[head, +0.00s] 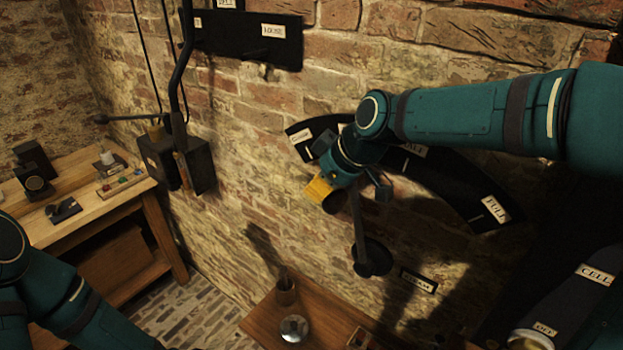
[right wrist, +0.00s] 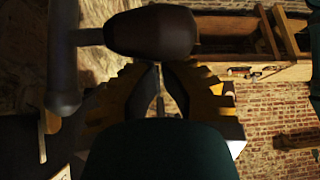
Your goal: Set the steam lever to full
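The steam lever (head: 360,225) is a dark rod rising from a round pivot above a small STEAM plate (head: 418,282) on the brick wall. It leans slightly left, between the leftmost label and HALF on the black arc plate (head: 455,185). The FULL label (head: 495,208) is at the arc's lower right. My right gripper (head: 322,190) is at the lever's upper end and partly hides it. In the right wrist view the dark handle (right wrist: 150,30) lies just beyond my yellow fingertips (right wrist: 158,68), which are nearly together and not around it. Contact is unclear. My left gripper is out of view.
A wooden bench (head: 85,220) with small items stands at the left. A black wall box (head: 175,160) with a lever is beside it. A low wooden table (head: 262,325) holds a glass jar below the lever.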

